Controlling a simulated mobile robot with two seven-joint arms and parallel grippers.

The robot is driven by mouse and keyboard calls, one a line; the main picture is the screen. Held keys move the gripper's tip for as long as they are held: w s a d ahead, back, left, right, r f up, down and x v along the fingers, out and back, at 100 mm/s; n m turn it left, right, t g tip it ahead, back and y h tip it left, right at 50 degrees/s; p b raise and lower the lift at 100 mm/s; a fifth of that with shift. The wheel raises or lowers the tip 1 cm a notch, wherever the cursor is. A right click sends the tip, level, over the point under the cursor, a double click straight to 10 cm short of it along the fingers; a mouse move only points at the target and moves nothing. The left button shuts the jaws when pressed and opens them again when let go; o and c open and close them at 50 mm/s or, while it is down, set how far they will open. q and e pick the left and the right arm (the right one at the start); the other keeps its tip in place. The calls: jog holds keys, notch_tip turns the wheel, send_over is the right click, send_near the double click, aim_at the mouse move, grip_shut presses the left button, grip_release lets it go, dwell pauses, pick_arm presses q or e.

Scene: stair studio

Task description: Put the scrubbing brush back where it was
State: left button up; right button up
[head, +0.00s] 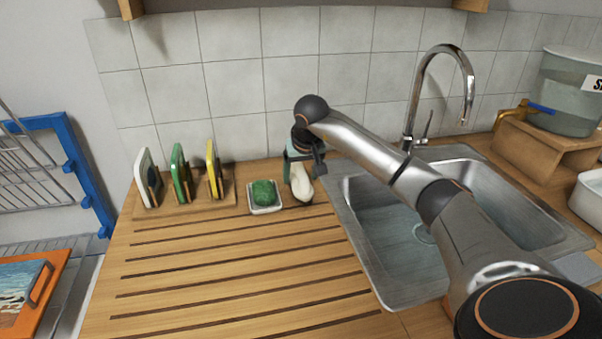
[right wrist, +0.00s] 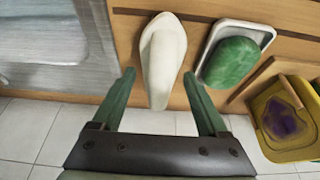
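The white, teardrop-shaped thing (head: 302,185), which I take to be the scrubbing brush, is on the wooden counter between the soap dish and the sink. In the right wrist view the brush (right wrist: 162,52) has its narrow end between my right gripper's fingers. My right gripper (head: 300,160) points down over it, its green fingers spread. In the right wrist view this gripper (right wrist: 159,76) shows gaps on both sides of the brush. The brush's bristles are not visible. My left gripper is not in view.
A wooden rack (head: 226,197) holds several upright boards or pads. The steel sink (head: 375,281) lies right, with a tall tap (head: 421,92). The grooved counter (head: 220,262) in front is clear.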

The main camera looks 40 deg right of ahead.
jog(key=shift+o, duration=0.8)
jog(key=shift+r, duration=0.25)
jog(key=p+v, duration=0.1)
jog(key=v, duration=1.1)
jog(key=shift+f, duration=0.1)
